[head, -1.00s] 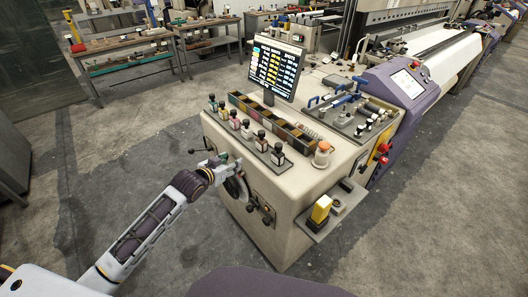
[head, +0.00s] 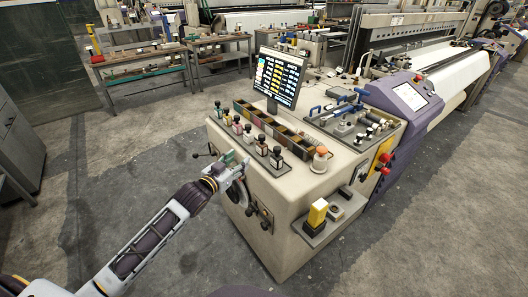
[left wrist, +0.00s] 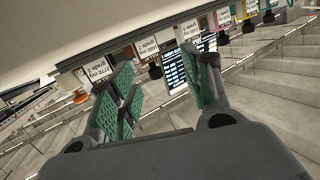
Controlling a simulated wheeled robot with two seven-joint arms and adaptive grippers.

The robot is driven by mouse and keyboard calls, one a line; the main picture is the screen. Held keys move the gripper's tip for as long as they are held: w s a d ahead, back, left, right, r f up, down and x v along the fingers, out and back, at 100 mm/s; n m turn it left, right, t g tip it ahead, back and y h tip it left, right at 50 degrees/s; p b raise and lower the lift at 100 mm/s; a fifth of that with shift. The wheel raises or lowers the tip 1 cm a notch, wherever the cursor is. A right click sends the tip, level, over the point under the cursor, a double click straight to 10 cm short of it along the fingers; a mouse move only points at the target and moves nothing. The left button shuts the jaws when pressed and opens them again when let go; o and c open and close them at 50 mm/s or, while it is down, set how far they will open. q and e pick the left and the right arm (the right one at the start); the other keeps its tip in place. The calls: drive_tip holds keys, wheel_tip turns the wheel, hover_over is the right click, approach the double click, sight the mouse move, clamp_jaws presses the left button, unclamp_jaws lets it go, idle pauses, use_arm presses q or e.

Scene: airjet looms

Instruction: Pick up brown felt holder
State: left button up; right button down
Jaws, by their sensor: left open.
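I cannot pick out a brown felt holder for certain in either view. My left gripper (head: 229,164) is open, with green pads, beside the near-left edge of the beige machine cabinet (head: 292,235), close to the row of small bottles. In the left wrist view the open left gripper (left wrist: 163,88) has nothing between its fingers. Upside-down white labels (left wrist: 143,48) and dark bottle caps show beyond the fingers. My right gripper is not in view.
Several small bottles (head: 248,135) stand along the cabinet top, by a divided tray (head: 267,122) and a monitor (head: 278,76). An orange-topped jar (head: 320,161) stands at the front corner. A side shelf holds a yellow block (head: 317,212). Floor at left is clear.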

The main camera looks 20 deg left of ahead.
use_arm(q)
drive_tip(key=r, duration=0.1)
drive_tip(key=d+r+t+h, duration=0.1)
drive_tip(key=r, duration=0.1)
drive_tip(key=shift+s+d+r, duration=0.1)
drive_tip(key=shift+s+d, duration=0.15)
drive_tip(key=shift+d, duration=0.05)
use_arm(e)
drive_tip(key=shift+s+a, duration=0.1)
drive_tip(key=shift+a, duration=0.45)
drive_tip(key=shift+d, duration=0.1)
